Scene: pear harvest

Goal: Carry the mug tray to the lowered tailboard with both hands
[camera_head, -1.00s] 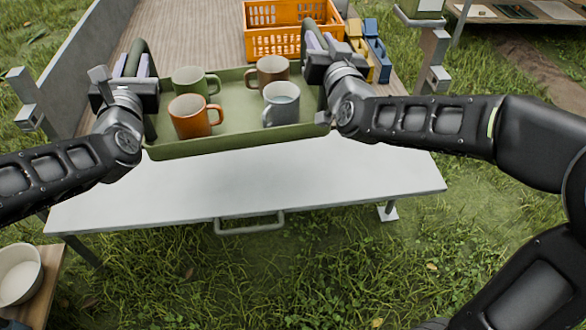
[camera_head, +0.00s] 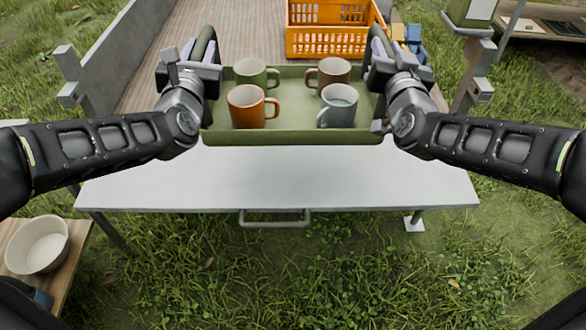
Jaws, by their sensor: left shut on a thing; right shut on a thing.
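The green mug tray (camera_head: 300,137) is held level between my two grippers, over the far part of the pale grey lowered tailboard (camera_head: 285,180). Whether it touches the board is hard to tell. On it stand a green mug (camera_head: 250,72), a brown mug (camera_head: 334,74), an orange mug (camera_head: 246,106) and a grey mug (camera_head: 338,106) with something pale inside, all upright. My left gripper (camera_head: 203,62) is shut on the tray's left handle. My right gripper (camera_head: 380,62) is shut on its right handle. The fingertips are partly hidden.
An orange crate (camera_head: 326,42) stands on the wooden truck bed (camera_head: 185,50) behind the tray, with blue and yellow things (camera_head: 410,45) to its right. A side table with a white bowl (camera_head: 38,245) is at lower left. The tailboard's near part is clear.

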